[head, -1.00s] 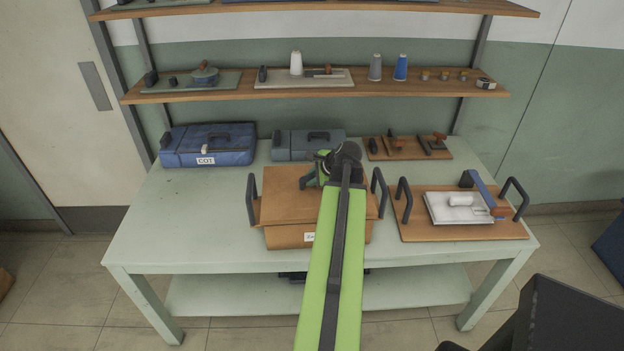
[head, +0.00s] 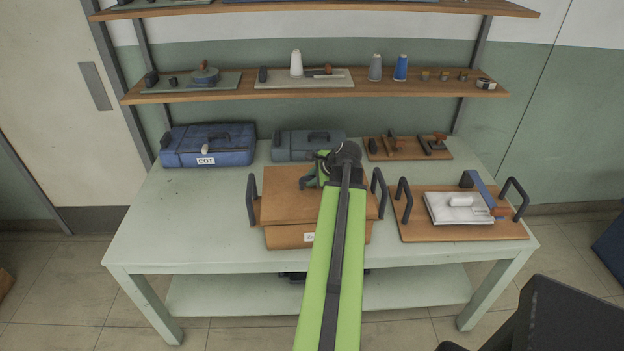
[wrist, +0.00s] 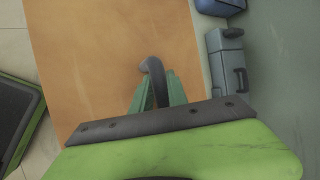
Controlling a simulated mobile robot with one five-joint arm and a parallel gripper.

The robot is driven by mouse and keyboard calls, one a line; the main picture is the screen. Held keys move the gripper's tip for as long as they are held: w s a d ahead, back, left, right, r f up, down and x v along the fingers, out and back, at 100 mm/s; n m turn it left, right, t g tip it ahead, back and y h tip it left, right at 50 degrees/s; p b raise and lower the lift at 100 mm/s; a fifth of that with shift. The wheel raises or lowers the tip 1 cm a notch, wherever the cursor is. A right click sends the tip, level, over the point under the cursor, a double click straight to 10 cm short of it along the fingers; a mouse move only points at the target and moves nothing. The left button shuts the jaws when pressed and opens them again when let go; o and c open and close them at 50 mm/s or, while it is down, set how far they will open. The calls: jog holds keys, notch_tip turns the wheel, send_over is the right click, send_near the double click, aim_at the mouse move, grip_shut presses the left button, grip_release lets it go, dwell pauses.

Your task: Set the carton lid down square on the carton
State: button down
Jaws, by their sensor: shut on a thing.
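The brown carton (head: 288,238) stands at the middle front of the table, with a small white label on its front, partly behind my arm. The flat brown carton lid (head: 285,205) is over its top and nearly lines up with it. I cannot tell whether the lid touches the carton all round. My gripper (head: 312,181) is above the lid. In the wrist view my gripper (wrist: 157,92) is shut on the lid's dark curved handle (wrist: 153,68), with the lid (wrist: 105,50) filling much of the view. My arm hides the lid's right front part.
Dark upright handles (head: 252,200) stand close on both sides of the carton. A brown board (head: 450,232) with a white pack is at right. A blue case (head: 205,148), a grey case (head: 300,147) and a tool board (head: 408,153) stand behind. The table's left (head: 170,220) is clear.

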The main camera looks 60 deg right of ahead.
jog(key=shift+f, duration=0.1)
dwell(0.3)
jog(key=shift+f+b, duration=0.35)
jog(key=shift+b, duration=0.1)
jog(key=shift+f+b, duration=1.05)
jog(key=c, duration=1.2)
grip_release()
jog(key=shift+r, duration=0.2)
